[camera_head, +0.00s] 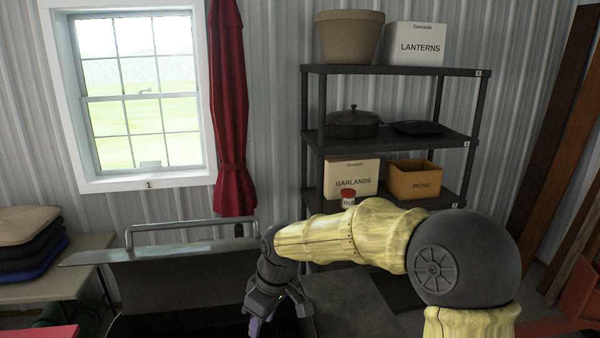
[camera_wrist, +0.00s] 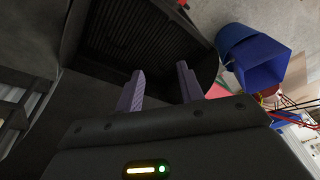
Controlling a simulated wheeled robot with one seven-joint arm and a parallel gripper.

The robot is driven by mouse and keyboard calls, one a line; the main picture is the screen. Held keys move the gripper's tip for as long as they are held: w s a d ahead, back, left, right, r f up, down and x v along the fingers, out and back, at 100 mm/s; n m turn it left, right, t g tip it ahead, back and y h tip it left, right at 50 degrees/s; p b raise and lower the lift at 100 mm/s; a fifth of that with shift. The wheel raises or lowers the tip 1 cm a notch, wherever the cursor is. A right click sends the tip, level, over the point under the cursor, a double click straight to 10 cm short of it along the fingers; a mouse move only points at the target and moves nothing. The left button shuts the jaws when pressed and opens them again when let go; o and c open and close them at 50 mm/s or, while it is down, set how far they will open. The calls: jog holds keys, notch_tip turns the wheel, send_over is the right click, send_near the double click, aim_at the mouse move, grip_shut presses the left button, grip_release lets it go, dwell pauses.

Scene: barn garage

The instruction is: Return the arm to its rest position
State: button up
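My arm reaches from the right across the lower part of the head view, bent, with its end pointing down. My gripper (camera_head: 262,322) is at the bottom centre, beside a dark grill (camera_head: 180,280) with a metal handle. In the wrist view, the two purple fingers of my gripper (camera_wrist: 160,86) stand apart with nothing between them. Beyond them lies a black ribbed grate (camera_wrist: 140,35); I see no contact with it.
A dark shelf rack (camera_head: 390,70) stands behind my arm, with a red-capped jar (camera_head: 348,199) just above the forearm. A table with stacked cushions (camera_head: 30,236) is at left. The wrist view shows blue bins (camera_wrist: 270,62) on the floor.

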jog(key=s+d+f+m+h+b, duration=0.1)
jog(key=s+d+f+m, duration=0.2)
jog(key=d, duration=0.4)
jog(key=s+d+f+m+t+b, duration=0.1)
jog(key=s+d+f+m, duration=0.3)
jog(key=d, duration=0.4)
jog(key=s+d+f+m+h+b, duration=0.1)
jog(key=s+d+f+m+b, duration=0.1)
jog(key=s+d+f+m, duration=0.2)
jog(key=s+d+m, duration=0.1)
jog(key=s+d, duration=0.2)
jog(key=d, duration=0.1)
jog(key=shift+f+t+h, duration=0.25)
jog(key=shift+t+h, duration=0.05)
jog(key=shift+t, duration=0.1)
jog(key=shift+w+d, duration=0.1)
jog(key=shift+w, duration=0.1)
jog(key=shift+s, duration=0.15)
jog(key=shift+s, duration=0.1)
